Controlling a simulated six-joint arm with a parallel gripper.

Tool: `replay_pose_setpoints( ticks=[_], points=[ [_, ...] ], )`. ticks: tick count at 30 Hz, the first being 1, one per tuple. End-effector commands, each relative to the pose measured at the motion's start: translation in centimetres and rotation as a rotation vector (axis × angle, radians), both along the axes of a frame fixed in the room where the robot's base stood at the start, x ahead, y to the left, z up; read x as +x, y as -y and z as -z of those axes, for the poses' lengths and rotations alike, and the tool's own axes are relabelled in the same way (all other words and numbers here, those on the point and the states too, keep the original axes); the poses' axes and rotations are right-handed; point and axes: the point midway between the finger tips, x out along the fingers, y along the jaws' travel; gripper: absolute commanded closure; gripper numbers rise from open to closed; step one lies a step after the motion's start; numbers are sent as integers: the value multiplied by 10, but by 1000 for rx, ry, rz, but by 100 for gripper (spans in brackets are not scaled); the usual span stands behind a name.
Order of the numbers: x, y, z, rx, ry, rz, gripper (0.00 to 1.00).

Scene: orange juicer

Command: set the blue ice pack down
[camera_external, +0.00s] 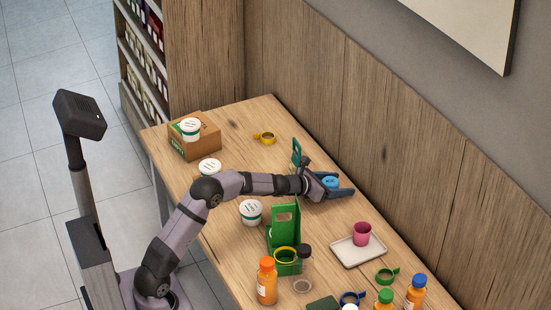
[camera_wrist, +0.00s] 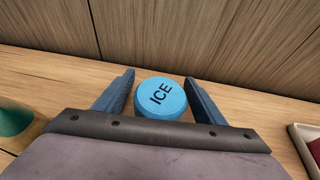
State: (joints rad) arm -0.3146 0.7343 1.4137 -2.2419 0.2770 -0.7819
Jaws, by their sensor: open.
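The blue ice pack (camera_wrist: 160,98) is a round light-blue disc with ICE in dark letters on top. In the wrist view it lies between the two fingers of my gripper (camera_wrist: 160,92), near the table's back side. In the external view the ice pack (camera_external: 330,182) shows between the fingers of my gripper (camera_external: 338,186), low over the wooden table (camera_external: 232,128). Its underside is partly hidden, so I cannot tell for sure that it rests on the wood.
A green stand (camera_external: 284,232) and a white-lidded cup (camera_external: 251,211) are near my arm. A tray (camera_external: 345,250) with a pink cup (camera_external: 362,234) lies right of the gripper. Several bottles stand at the front. A cardboard box (camera_external: 195,142) is far left. The wood-panelled wall is close behind.

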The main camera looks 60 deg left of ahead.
Motion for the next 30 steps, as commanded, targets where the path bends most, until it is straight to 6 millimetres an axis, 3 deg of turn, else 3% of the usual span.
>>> replay_pose_setpoints(
  ticks=[8, 24, 30],
  points=[
    [-14, 1, -8, -1, 1, 0, 36],
    [-88, 7, -39, 0, 1, -1, 36],
    [-104, 8, -46, -1, 1, 0, 36]
  ],
)
